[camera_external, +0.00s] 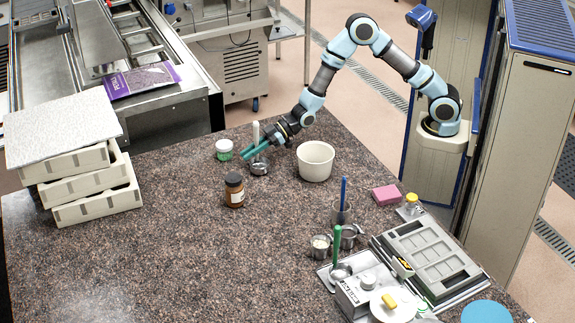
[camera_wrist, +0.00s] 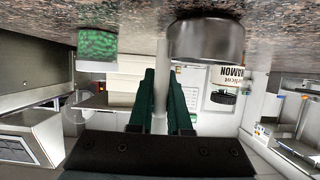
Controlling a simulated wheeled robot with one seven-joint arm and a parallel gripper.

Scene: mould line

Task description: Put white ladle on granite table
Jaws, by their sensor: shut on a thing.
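The white ladle has a white upright handle (camera_external: 256,133) and a metal bowl (camera_external: 259,168). My gripper (camera_external: 256,150) is shut on its handle, with the green fingers on either side. In the wrist view the white handle (camera_wrist: 160,118) stands between the green fingers (camera_wrist: 162,85), and the dark metal bowl (camera_wrist: 205,42) is at the top. The bowl is at or just above the granite table (camera_external: 150,240); I cannot tell whether it touches.
A green-bodied jar (camera_external: 223,150) stands left of the ladle, a brown bottle (camera_external: 234,192) in front, and a white pot (camera_external: 315,163) to the right. Stacked trays (camera_external: 95,200) fill the left edge. Metal cups (camera_external: 320,247) and a scale (camera_external: 365,298) crowd the right. The table's front left is clear.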

